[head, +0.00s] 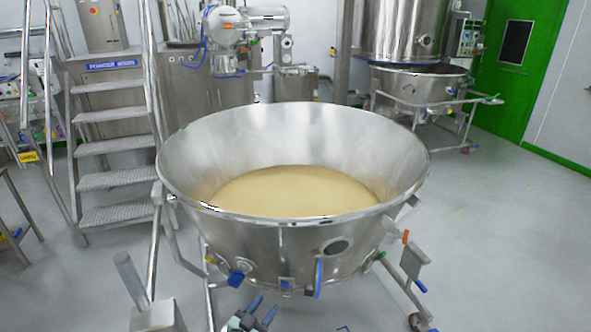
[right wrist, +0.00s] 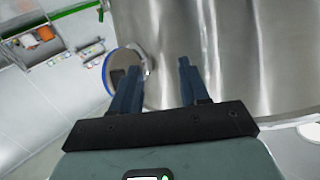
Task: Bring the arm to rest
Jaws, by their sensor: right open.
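My right gripper (head: 262,312) shows at the bottom edge of the head view, just in front of the steel bowl (head: 290,240). Its two blue fingers are apart with nothing between them. In the right wrist view, my right gripper (right wrist: 157,85) points at the bowl's shiny outer wall (right wrist: 235,50). I cannot tell whether the fingertips touch the wall. Only the front part of the gripper shows in the head view. My left gripper is in neither view.
The bowl holds pale powder (head: 295,192) and has valves and levers under its rim. Metal stairs (head: 110,145) stand at the left. A second steel vessel (head: 415,90) stands at the back right, near a green door (head: 508,60). The floor (head: 500,230) at the right is clear.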

